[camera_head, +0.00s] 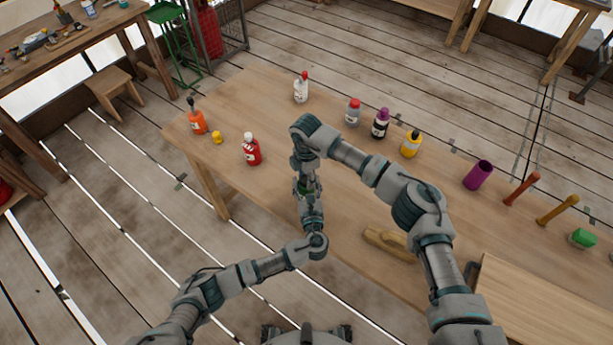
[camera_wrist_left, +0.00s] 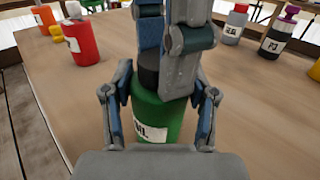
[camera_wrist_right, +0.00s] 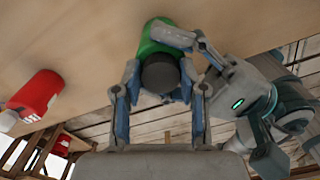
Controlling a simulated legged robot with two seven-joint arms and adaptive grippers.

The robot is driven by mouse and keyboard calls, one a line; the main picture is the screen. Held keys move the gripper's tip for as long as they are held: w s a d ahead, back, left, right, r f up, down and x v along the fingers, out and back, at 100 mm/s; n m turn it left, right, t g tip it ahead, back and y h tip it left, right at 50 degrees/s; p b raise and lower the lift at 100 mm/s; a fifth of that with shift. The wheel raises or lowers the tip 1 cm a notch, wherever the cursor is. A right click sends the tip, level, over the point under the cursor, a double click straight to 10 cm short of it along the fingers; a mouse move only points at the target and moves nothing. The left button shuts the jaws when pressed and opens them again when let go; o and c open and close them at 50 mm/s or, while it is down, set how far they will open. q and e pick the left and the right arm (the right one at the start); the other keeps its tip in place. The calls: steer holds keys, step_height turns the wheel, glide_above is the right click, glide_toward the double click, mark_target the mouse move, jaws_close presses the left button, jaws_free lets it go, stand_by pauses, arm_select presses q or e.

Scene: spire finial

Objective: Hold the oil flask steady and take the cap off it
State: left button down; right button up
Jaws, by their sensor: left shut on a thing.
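The oil flask (camera_wrist_left: 158,115) is green with a white label and a black cap (camera_wrist_left: 149,75). In the right wrist view the flask (camera_wrist_right: 158,38) shows behind its cap (camera_wrist_right: 160,75). My left gripper (camera_wrist_left: 160,105) is shut on the flask body, one finger on each side. My right gripper (camera_wrist_right: 160,85) comes down from above, its open fingers on both sides of the cap; contact with the cap is not clear. In the head view both grippers meet near the table's front edge, and my arms hide most of the flask. Its base is hidden.
On the table (camera_head: 235,100) stand a red bottle (camera_head: 251,150), an orange bottle (camera_head: 196,118), a small yellow piece (camera_head: 217,137) and a white bottle (camera_head: 301,88). Grey (camera_head: 352,112), black (camera_head: 380,124) and yellow (camera_head: 410,144) bottles stand to the right. A tan wooden piece (camera_head: 385,240) lies near the front edge.

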steer(key=shift+o, duration=1.2)
steer(key=shift+r, duration=2.3)
arm_select(q)
steer(key=shift+c, duration=1.2)
jaws_free()
